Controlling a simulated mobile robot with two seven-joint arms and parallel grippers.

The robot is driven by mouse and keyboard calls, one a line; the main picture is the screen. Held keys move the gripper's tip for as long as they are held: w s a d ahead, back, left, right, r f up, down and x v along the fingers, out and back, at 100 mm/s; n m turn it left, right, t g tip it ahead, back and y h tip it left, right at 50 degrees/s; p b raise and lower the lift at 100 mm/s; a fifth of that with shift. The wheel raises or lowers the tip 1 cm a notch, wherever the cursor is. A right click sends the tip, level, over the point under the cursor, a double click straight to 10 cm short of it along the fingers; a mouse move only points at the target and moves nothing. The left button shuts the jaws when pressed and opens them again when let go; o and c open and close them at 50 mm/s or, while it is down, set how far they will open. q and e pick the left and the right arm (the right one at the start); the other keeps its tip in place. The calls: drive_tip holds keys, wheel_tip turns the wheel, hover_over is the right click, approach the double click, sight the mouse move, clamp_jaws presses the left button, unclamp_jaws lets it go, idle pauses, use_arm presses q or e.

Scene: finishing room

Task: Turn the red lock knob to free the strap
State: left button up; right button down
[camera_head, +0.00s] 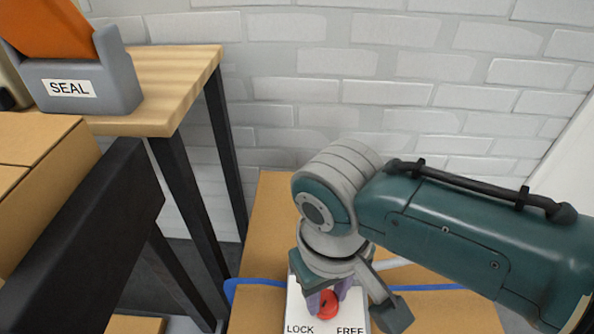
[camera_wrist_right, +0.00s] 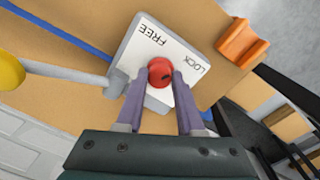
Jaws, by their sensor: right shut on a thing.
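The red lock knob (camera_head: 328,303) sits on a white plate (camera_head: 299,315) marked LOCK on the left and FREE on the right. In the right wrist view the knob (camera_wrist_right: 161,72) is between the two purple fingers of my right gripper (camera_wrist_right: 160,80), which is shut on it. A dark spot shows on the knob's edge. In the head view my right gripper (camera_head: 329,298) reaches down onto the knob from above. The blue strap (camera_head: 255,283) runs across the cardboard box at both sides of the plate. My left gripper is not in view.
The plate lies on a cardboard box (camera_head: 262,215). A wooden table (camera_head: 165,75) with dark legs holds a grey SEAL holder (camera_head: 110,85) at the left. An orange piece (camera_wrist_right: 240,42) and a grey rod with a yellow end (camera_wrist_right: 10,72) show in the wrist view.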

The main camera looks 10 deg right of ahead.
drive_tip(key=n+p, duration=0.1)
drive_tip(key=n, duration=0.2)
drive_tip(key=shift+r+n, duration=0.1)
drive_tip(key=shift+n, duration=0.2)
drive_tip(key=n+p, duration=0.1)
drive_tip(key=n, duration=0.2)
drive_tip(key=shift+n, duration=0.3)
drive_tip(key=n, duration=0.3)
drive_tip(key=shift+n+p, duration=0.3)
drive_tip(key=shift+p, duration=0.05)
drive_tip(key=shift+n, duration=1.5)
drive_tip(key=shift+d, duration=0.1)
drive_tip(key=c, duration=0.5)
unclamp_jaws()
